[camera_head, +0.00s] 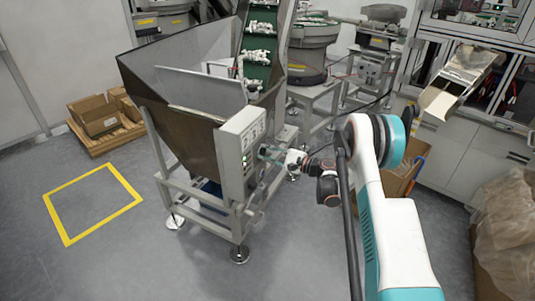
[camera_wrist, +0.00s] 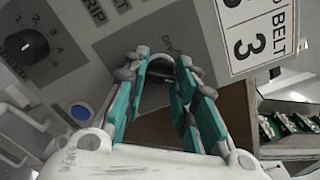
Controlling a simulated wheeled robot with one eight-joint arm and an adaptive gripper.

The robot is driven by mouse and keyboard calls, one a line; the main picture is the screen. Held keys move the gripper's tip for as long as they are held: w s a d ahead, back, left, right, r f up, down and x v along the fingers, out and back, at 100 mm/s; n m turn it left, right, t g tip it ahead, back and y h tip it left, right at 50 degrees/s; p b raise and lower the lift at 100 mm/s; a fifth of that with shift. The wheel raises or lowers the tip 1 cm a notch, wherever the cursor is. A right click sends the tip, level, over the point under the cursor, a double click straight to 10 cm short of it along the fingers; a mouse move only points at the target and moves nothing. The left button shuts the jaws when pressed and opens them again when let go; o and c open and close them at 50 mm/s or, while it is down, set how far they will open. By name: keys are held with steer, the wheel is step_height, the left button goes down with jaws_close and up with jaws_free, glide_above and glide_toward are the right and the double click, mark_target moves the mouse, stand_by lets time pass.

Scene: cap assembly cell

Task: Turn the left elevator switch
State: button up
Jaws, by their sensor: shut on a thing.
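The grey control box (camera_head: 233,150) is on the front of the elevator hopper in the head view. My gripper (camera_head: 264,153) reaches its right side from the right, too small there to show detail. In the wrist view the teal fingers of my gripper (camera_wrist: 163,64) close around a dark switch (camera_wrist: 160,76) on the grey panel, beside partly hidden lettering. The fingers hide most of the switch, so its angle cannot be told.
A black numbered dial (camera_wrist: 34,46) and a blue button (camera_wrist: 81,112) are on the same panel. The metal hopper (camera_head: 185,140) stands left of my arm. Cardboard boxes (camera_head: 100,118) lie on a pallet, and a yellow floor square (camera_head: 128,207) is empty.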

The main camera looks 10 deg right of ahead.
steer(key=shift+m, duration=0.6)
steer(key=o, duration=1.1)
steer(key=shift+c, duration=0.2)
steer(key=shift+d, duration=0.15)
steer(key=v, duration=1.1)
steer(key=shift+s+d, duration=0.3)
